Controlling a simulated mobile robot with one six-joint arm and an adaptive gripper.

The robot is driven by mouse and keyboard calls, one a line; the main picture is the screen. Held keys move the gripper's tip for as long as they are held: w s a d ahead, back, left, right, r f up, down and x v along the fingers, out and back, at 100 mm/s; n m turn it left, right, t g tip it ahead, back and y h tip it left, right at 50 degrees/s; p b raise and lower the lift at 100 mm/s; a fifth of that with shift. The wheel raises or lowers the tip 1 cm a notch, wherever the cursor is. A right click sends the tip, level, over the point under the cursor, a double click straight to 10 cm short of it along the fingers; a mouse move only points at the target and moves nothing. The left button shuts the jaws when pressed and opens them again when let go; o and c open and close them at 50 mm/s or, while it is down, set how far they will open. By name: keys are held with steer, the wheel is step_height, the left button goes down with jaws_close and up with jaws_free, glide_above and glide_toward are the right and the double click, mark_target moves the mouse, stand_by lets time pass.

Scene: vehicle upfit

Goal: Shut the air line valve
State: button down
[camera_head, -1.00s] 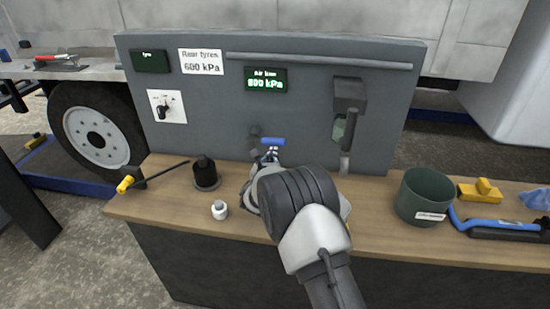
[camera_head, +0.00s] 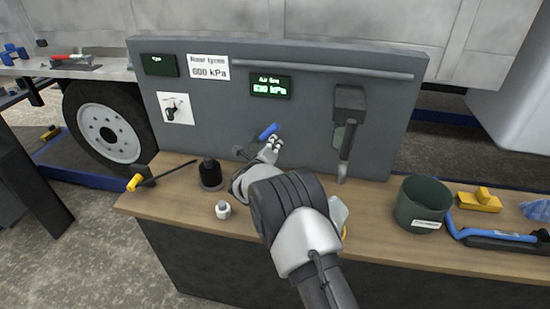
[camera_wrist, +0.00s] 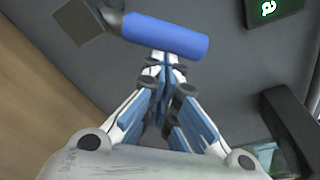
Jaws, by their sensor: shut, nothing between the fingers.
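The air line valve has a blue lever handle (camera_head: 268,131) on the front of the grey panel, below the green Air line display (camera_head: 270,87). The handle slants, its right end higher than its left. In the wrist view the blue handle (camera_wrist: 165,34) lies across the top, joined at its left to a dark valve body (camera_wrist: 110,17). My gripper (camera_head: 273,143) is just under the handle, its fingers shut with nothing between them. In the wrist view the fingertips (camera_wrist: 164,58) meet the handle's lower edge; whether they touch cannot be told. The valve body is mostly hidden in the head view.
A hanging dark tool (camera_head: 348,125) is to the right on the panel, and a rotary switch (camera_head: 175,108) to the left. A black fitting (camera_head: 210,174), white cap (camera_head: 222,209), yellow-handled tool (camera_head: 135,182) and green bin (camera_head: 422,205) stand or lie on the wooden bench (camera_head: 370,225).

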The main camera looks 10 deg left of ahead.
mark_target(265, 134)
steer(key=a+r+n, duration=0.1)
steer(key=n, duration=0.1)
steer(key=a+r+n+p, duration=0.1)
steer(key=n, duration=0.1)
steer(key=a+r+n, duration=0.1)
steer(key=n, duration=0.1)
steer(key=shift+a+r+t+p, duration=0.2)
steer(key=shift+r+t+p, duration=0.1)
steer(key=shift+t+p, duration=0.1)
steer(key=shift+w+a+r, duration=0.1)
steer(key=shift+a+r, duration=0.05)
steer(key=shift+a, duration=0.3)
